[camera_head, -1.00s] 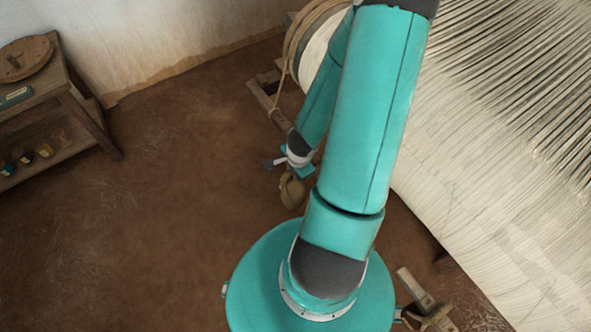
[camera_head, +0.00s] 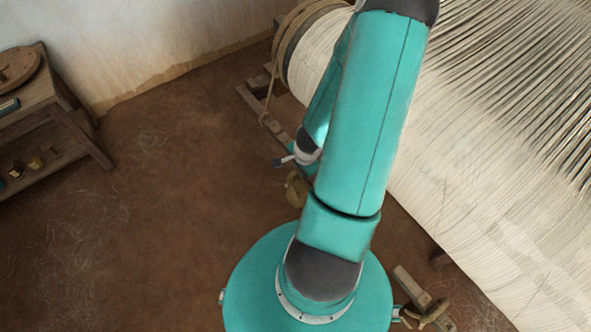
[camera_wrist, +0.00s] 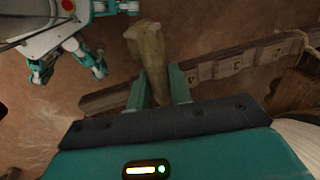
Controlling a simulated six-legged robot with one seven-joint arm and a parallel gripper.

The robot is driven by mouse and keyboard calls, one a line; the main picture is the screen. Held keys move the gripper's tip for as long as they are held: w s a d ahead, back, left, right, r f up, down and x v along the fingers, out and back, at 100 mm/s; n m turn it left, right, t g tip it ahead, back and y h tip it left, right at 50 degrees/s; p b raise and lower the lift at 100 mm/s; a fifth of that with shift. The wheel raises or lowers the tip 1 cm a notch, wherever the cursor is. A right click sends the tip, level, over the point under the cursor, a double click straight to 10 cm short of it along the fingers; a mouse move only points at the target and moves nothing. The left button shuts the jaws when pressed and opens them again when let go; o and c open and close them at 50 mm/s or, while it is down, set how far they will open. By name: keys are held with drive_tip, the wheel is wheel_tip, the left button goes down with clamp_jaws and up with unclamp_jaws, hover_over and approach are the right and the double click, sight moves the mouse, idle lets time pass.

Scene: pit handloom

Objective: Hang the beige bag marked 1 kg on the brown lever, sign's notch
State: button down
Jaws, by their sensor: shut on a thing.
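My gripper (camera_wrist: 158,88) is shut on the beige bag (camera_wrist: 150,50), with its two teal fingers on either side of it. In the head view the bag (camera_head: 296,190) hangs below my gripper (camera_head: 303,160), partly hidden by my arm. The 1 kg mark cannot be read. The brown lever (camera_wrist: 205,72) runs slanting behind the fingers in the wrist view, with several small signs (camera_wrist: 221,68) along it. The bag crosses in front of it; contact cannot be told. A wooden bar, probably the lever, shows in the head view (camera_head: 252,103) beside the loom's beam.
The loom's roller and pale warp threads (camera_head: 480,150) fill the right side. A rope (camera_head: 270,95) hangs by the roller's end. A wooden shelf (camera_head: 50,120) with small items stands at left. The earth floor (camera_head: 170,210) between is clear.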

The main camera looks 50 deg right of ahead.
drive_tip(key=shift+s+d, duration=0.2)
drive_tip(key=shift+d, duration=0.7)
drive_tip(key=shift+s+d, duration=0.2)
drive_tip(key=shift+d, duration=0.75)
drive_tip(key=shift+s+d, duration=0.2)
drive_tip(key=shift+d, duration=0.7)
drive_tip(key=shift+f, duration=0.9)
drive_tip(key=shift+a+f, duration=0.1)
drive_tip(key=shift+f, duration=0.2)
drive_tip(key=c, duration=1.2)
unclamp_jaws()
drive_tip(key=s+r, duration=0.1)
drive_tip(key=r, duration=0.8)
drive_tip(key=s+r, duration=0.1)
drive_tip(key=r, duration=0.3)
drive_tip(key=shift+s+a+r, duration=0.25)
drive_tip(key=shift+s+a, duration=0.05)
drive_tip(key=shift+s, duration=0.05)
